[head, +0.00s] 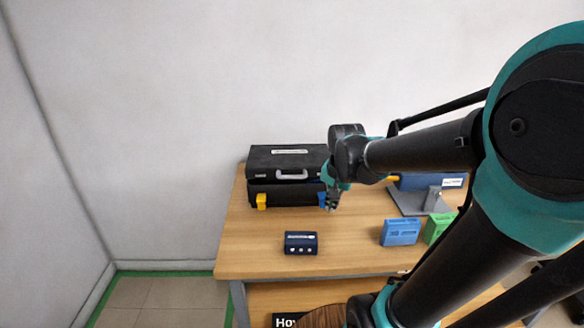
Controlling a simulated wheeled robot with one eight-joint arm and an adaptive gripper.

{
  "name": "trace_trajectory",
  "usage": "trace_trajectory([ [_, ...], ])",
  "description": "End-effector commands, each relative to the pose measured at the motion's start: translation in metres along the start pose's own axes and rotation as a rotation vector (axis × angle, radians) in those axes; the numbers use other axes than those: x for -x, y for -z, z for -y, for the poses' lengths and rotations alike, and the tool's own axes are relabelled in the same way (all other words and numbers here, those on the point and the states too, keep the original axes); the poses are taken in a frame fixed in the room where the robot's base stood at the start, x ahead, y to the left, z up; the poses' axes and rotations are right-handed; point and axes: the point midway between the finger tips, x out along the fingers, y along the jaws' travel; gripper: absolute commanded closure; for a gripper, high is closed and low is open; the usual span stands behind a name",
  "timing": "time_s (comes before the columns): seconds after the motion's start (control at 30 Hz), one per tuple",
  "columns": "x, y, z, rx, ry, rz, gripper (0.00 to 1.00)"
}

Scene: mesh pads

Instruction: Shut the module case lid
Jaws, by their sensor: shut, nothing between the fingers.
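The black module case (262,187) sits at the back left of the table. Its upper part, with a pale label on top and a grey handle in front, looks like the lid (272,159). The lid lies over the lower part; I cannot tell whether it is fully shut or slightly raised. A yellow piece (261,201) and a blue piece (322,199) show at the front of the lower part. My gripper (333,205) points down by the case's front right corner, shut and empty. My arm hides the case's right end; contact cannot be told.
A dark blue box (300,243) lies on the table (255,225) in front of the case. A light blue block (400,232) and a green block (438,228) stand to the right. A grey stand (408,201) and a blue item (415,182) are behind them.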

Motion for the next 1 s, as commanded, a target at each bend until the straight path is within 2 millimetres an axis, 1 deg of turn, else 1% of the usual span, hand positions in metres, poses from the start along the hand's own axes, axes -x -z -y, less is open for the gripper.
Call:
trace_trajectory([
  [0.03,0.011,0.010,0.015,-0.058,-0.004,0.013,1.00],
  [0.07,0.017,0.015,0.023,-0.102,-0.009,0.021,1.00],
  [0.17,0.043,0.034,0.057,-0.272,-0.031,0.048,1.00],
  [0.2,0.055,0.041,0.071,-0.348,-0.044,0.058,1.00],
  [0.27,0.073,0.051,0.093,-0.466,-0.065,0.071,1.00],
  [0.3,0.086,0.057,0.107,-0.543,-0.079,0.077,1.00],
  [0.4,0.115,0.067,0.138,-0.720,-0.117,0.087,1.00],
  [0.5,0.138,0.072,0.160,-0.860,-0.149,0.088,1.00],
  [0.6,0.153,0.074,0.174,-0.954,-0.173,0.087,1.00],
  [0.7,0.160,0.075,0.180,-1.005,-0.184,0.084,1.00],
  [0.77,0.160,0.075,0.181,-1.017,-0.187,0.083,1.00],
  [0.87,0.152,0.074,0.180,-1.021,-0.188,0.083,1.00],
  [1.0,0.130,0.070,0.177,-1.020,-0.187,0.083,1.00],
])
